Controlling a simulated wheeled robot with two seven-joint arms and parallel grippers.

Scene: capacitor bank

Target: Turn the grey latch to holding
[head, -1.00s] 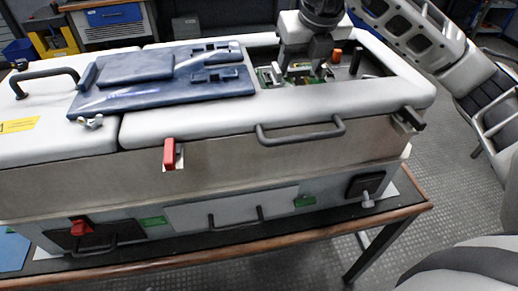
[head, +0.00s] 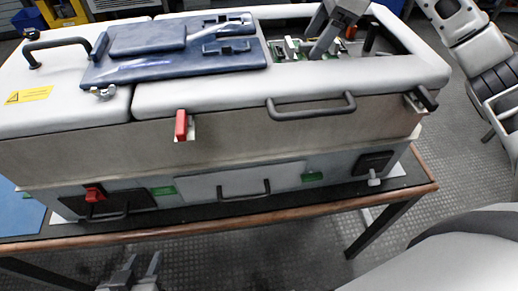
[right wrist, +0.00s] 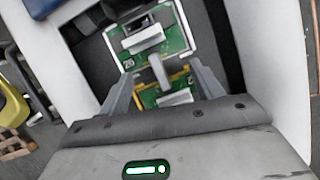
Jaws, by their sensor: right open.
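My right gripper (head: 320,38) is over the open bay at the right end of the white cabinet. In the right wrist view its two fingers (right wrist: 161,70) are apart, with nothing held. Ahead of them are green plates with grey handle-like pieces; one grey piece (right wrist: 145,38) is farther off and another (right wrist: 175,97) lies between the fingers. I cannot tell whether either is the grey latch, or whether a finger touches it. A pale grey knob (head: 374,178) is low on the cabinet's right front. My left gripper (head: 138,272) is at the bottom edge, empty, with its fingers apart.
The white cabinet (head: 60,120) stands on a wood-edged bench (head: 250,215). A blue panel (head: 175,60) lies on its top. Red latches (head: 181,125) and dark handles (head: 312,106) stick out at its front. The floor in front is clear near the left gripper.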

